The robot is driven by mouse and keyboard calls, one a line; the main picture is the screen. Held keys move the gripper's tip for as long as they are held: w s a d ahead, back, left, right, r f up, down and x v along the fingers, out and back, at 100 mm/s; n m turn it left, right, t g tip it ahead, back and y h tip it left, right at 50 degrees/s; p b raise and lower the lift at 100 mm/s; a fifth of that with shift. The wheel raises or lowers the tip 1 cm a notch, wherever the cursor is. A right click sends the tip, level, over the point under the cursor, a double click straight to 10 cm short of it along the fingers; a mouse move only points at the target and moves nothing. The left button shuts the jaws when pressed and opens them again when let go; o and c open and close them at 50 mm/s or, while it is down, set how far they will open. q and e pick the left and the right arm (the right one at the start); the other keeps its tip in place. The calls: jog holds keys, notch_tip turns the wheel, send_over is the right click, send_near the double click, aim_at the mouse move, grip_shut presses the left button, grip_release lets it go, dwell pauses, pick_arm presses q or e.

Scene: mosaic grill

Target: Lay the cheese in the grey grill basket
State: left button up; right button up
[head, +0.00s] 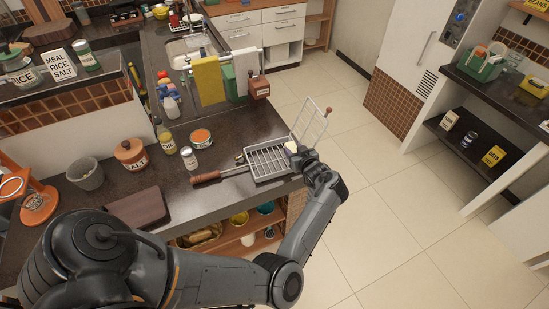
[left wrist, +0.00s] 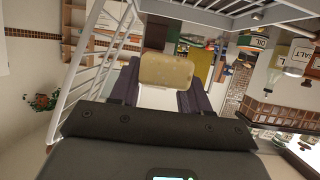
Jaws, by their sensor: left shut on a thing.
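The cheese (head: 291,147) is a small pale yellow block, mostly hidden by my gripper in the head view. It shows clearly in the left wrist view (left wrist: 166,72). My left gripper (head: 299,153) is shut on it, with a dark finger on either side. The grey grill basket (head: 266,163) lies open on the dark counter near its right edge, its wire lid (head: 311,122) raised on the right side. The gripper and cheese are at the basket's right end, beside the lid. I cannot tell whether the cheese touches the wires. My right gripper is not in view.
The basket's wooden handle (head: 206,176) points left. An open orange can (head: 200,138), a small jar (head: 189,158), an oil bottle (head: 166,139), a salt pot (head: 131,154) and a dark board (head: 139,208) stand or lie to the left. Open floor is to the right.

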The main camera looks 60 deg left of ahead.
pick_arm(q)
jog(key=b, duration=0.4)
send_over(274, 161)
notch_tip(274, 161, down, 6)
jog(key=shift+r, duration=0.2)
notch_tip(274, 161, down, 4)
jog(key=b, duration=0.3)
jog(key=shift+b, duration=0.3)
jog(key=o, duration=1.1)
jog(key=shift+f, duration=0.1)
